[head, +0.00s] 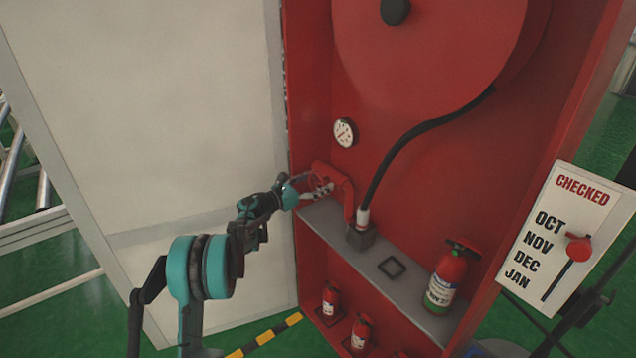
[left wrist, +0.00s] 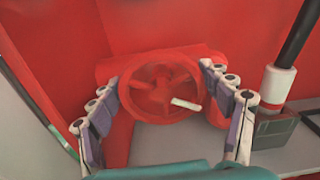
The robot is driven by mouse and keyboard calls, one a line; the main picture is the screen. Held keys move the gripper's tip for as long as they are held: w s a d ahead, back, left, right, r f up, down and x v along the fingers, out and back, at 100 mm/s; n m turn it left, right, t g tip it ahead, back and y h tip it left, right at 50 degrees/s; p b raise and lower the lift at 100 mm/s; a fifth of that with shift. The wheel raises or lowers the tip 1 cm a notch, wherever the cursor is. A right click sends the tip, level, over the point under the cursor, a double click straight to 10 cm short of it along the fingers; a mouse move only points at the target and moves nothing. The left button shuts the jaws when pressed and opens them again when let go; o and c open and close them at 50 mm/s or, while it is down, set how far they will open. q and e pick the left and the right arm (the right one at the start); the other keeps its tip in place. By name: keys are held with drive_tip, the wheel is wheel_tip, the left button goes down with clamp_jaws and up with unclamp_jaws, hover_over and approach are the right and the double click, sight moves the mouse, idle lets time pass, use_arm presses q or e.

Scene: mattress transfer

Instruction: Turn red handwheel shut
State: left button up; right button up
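The red handwheel (left wrist: 160,88) sits on a red pipe inside the red cabinet, with a small white handle (left wrist: 186,104) on its rim. In the head view the handwheel (head: 312,181) is partly hidden by my left gripper (head: 318,190). In the left wrist view the fingers of my left gripper (left wrist: 165,105) are spread apart, one on each side of the wheel. I cannot tell whether they touch the rim. My right gripper is not in view.
A black hose (head: 405,145) runs down to a grey block (head: 361,236) on the grey shelf (head: 320,222). A fire extinguisher (head: 447,275) stands on the shelf at right. A gauge (head: 345,133) is above the wheel. The open white door (head: 150,110) is at left.

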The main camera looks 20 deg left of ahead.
use_arm(q)
drive_tip(key=shift+n, duration=0.3)
drive_tip(key=n, duration=0.6)
drive_tip(key=shift+w+a, duration=0.15)
drive_tip(key=n, duration=0.3)
drive_tip(key=shift+a+f+n+p, duration=0.1)
drive_tip(key=shift+f+n+p, duration=0.05)
drive_tip(key=shift+n+p, duration=0.2)
drive_tip(key=n, duration=0.4)
drive_tip(key=shift+f, duration=0.1)
drive_tip(key=n, duration=0.5)
drive_tip(key=shift+w+f, duration=0.1)
drive_tip(key=shift+f, duration=0.05)
drive_tip(key=shift+f+n, duration=0.1)
drive_tip(key=shift+n, duration=2.25)
drive_tip(key=o, duration=1.1)
drive_tip(key=shift+o, duration=0.2)
